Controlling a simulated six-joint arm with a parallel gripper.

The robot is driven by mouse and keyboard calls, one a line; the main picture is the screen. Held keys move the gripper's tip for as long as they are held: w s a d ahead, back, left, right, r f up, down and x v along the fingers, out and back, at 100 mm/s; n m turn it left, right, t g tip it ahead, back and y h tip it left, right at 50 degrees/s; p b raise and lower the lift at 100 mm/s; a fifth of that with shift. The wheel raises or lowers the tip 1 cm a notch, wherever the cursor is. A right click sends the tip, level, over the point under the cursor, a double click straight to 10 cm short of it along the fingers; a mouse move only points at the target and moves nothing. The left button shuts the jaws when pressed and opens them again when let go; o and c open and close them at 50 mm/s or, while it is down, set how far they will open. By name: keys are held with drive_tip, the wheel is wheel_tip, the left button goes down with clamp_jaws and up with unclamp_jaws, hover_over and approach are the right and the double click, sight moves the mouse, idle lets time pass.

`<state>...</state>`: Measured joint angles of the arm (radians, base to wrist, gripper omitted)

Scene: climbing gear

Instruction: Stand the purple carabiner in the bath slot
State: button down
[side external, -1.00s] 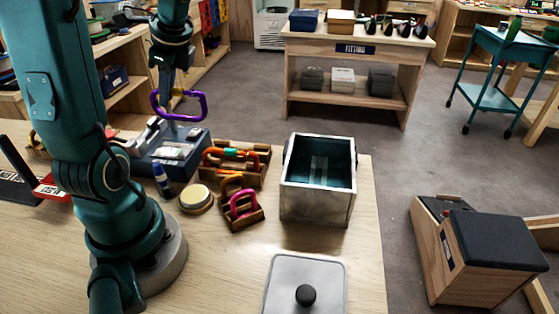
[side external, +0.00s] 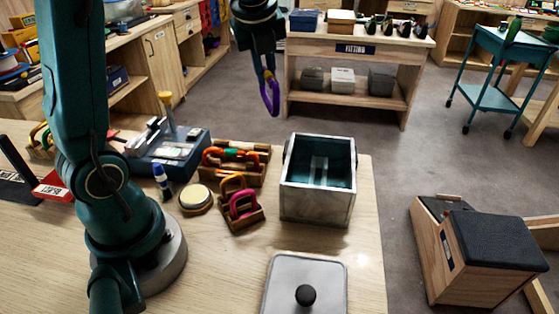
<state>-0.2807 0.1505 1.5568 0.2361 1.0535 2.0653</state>
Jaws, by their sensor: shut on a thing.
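The purple carabiner (side external: 272,97) hangs in the air, held by my gripper (side external: 266,72), with a small yellow part near its top. It appears nearly edge-on and upright. My gripper is shut on its upper end, high above the table and up and to the left of the bath in the picture. The bath (side external: 318,208) is an open grey metal box with dark teal liquid or lining inside. A pale slotted piece (side external: 318,169) stands inside it; the slot's details are too small to tell.
A grey lid (side external: 281,284) with a black knob lies in front. A blue case (side external: 150,172) and a round tin (side external: 196,199) are further left.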

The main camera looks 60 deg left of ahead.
drive_tip(key=w+d+f+m+h, duration=0.1)
drive_tip(key=d+m, duration=0.1)
drive_tip(key=d, duration=0.4)
drive_tip(key=w+d+f+m+t, duration=0.1)
drive_tip(key=w+d+f+m, duration=0.1)
drive_tip(key=d, duration=0.5)
drive_tip(key=shift+w+d+f+m+h, duration=0.2)
drive_tip(key=shift+w+f+m+h, duration=0.1)
drive_tip(key=shift+m+h, duration=0.15)
drive_tip(key=shift+s+f, duration=0.1)
drive_tip(key=shift+f, duration=3.1)
drive_tip(key=shift+f, duration=1.2)
drive_tip(key=shift+f, duration=0.6)
